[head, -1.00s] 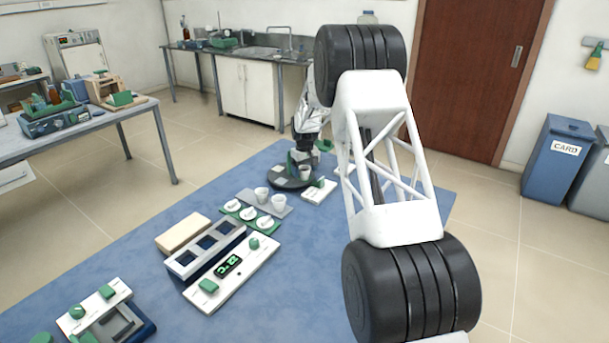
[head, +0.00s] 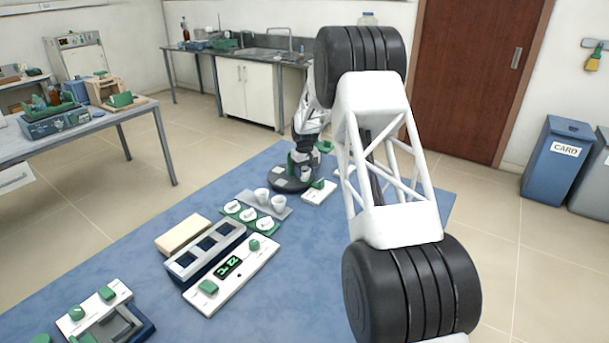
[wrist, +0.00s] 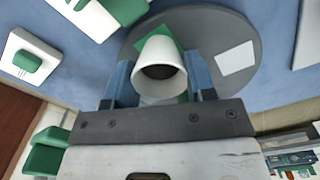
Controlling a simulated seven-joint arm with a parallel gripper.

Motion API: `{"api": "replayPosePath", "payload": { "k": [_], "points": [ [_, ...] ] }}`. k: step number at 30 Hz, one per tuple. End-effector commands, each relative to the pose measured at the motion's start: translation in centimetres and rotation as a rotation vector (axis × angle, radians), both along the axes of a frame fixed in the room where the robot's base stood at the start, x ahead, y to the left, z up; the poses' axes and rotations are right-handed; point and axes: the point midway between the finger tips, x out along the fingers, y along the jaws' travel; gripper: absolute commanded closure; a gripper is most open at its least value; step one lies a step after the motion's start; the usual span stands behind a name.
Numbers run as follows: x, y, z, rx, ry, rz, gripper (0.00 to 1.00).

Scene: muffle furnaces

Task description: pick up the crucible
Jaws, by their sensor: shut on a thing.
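A white cup-shaped crucible (wrist: 160,49) is between the two blue fingers of my gripper (wrist: 160,76) in the wrist view, its open mouth facing the camera. The fingers are shut on its sides. In the head view my gripper (head: 305,160) is low over a dark round plate (head: 287,184), with the crucible (head: 305,173) small and partly hidden by it. The plate (wrist: 262,45) also shows behind the crucible in the wrist view, with a green patch and a white patch on it. I cannot tell whether the crucible touches the plate.
Two other white crucibles (head: 262,194) stand on a grey tray (head: 243,196), beside a green holder with several white lids (head: 248,214). A white box (head: 319,192) is right of the plate. The blue mat (head: 330,270) has free room.

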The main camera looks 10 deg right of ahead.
Motion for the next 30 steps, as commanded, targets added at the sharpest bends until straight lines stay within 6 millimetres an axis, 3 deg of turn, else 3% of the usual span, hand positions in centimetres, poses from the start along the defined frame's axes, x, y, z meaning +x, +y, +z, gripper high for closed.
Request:
{"api": "replayPosePath", "payload": {
  "k": [8, 17, 30],
  "points": [
    [0.0, 0.0, 0.6, 0.0, -0.001, 0.0, 0.77],
    [0.0, 0.0, 3.5, -0.001, -0.001, 0.0, 0.77],
    [-5.1, 0.2, 4.1, 0.0, 0.0, 0.0, 0.77]
  ]
}}
